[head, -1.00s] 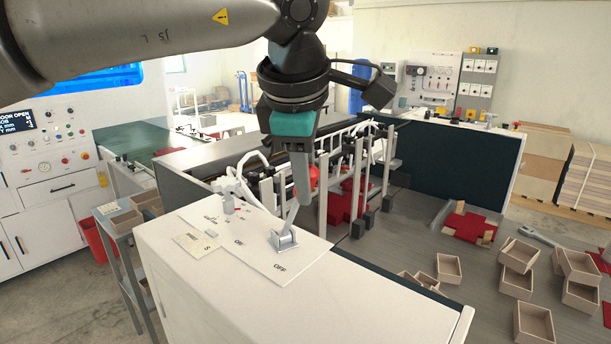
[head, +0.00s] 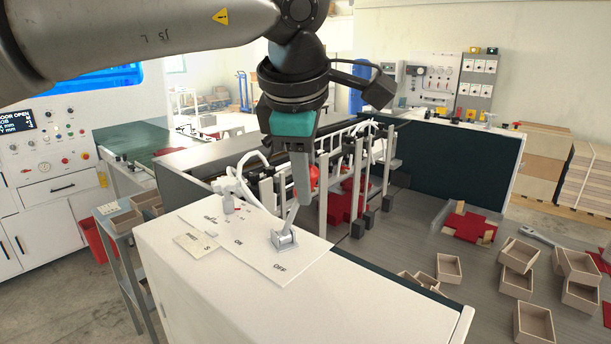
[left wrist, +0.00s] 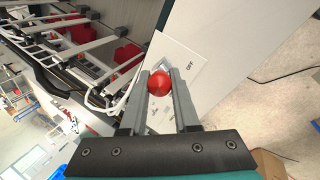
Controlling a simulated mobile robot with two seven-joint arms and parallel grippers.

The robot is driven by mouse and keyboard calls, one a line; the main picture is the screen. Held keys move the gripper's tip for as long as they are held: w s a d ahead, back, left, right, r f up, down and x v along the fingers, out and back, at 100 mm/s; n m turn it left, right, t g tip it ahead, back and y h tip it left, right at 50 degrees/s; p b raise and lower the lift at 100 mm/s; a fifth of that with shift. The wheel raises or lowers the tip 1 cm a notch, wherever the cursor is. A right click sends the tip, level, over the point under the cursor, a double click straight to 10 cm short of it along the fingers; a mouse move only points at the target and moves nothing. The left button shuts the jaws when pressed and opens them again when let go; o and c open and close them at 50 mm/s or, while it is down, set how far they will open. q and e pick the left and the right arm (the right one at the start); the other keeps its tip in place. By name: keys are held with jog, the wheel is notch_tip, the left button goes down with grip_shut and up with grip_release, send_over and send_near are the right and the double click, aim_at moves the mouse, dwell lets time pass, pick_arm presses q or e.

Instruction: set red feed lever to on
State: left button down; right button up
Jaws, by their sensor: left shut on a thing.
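The red feed lever has a red ball knob, which shows in the left wrist view (left wrist: 159,83) between my finger tips, and a metal stem on a grey bracket (head: 284,238). The bracket sits on a white plate (head: 252,258) marked ON and OFF on the white cabinet top. The stem leans up from the bracket toward the fingers. My left gripper (head: 303,190) points down over the plate and is shut on the red knob. In the head view its fingers hide part of the knob. My right gripper is not in view.
A second, grey lever (head: 228,205) stands on the plate's far left, beside a small label card (head: 196,242). Behind the knob is a row of pale upright posts (head: 323,190). Open wooden boxes (head: 517,256) lie on the grey table to the right.

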pick_arm(q)
jog(key=shift+w+a+r+p, duration=0.1)
jog(key=shift+w+r+p, duration=0.1)
jog(key=shift+p, duration=0.3)
jog(key=w+g+p, duration=0.1)
jog(key=p, duration=0.1)
jog(key=w+a+r+p, duration=0.1)
jog(key=w+g+h+p, duration=0.1)
jog(key=p, duration=0.1)
jog(key=shift+w+a+r+n+g+p, duration=0.1)
jog(key=shift+a+r+n+g+p, duration=0.1)
jog(key=shift+r+n+g+p, duration=0.15)
jog(key=shift+w+a+g+h, duration=0.35)
jog(key=shift+w+g, duration=0.25)
jog(key=shift+w, duration=0.3)
jog(key=shift+w+a+g+h, duration=0.25)
jog(key=shift+w+a+g, duration=0.25)
jog(key=shift+w, duration=0.35)
jog(key=c, duration=0.6)
grip_release()
jog(key=shift+c, duration=0.2)
jog(key=v, duration=0.7)
jog(key=shift+r, duration=0.25)
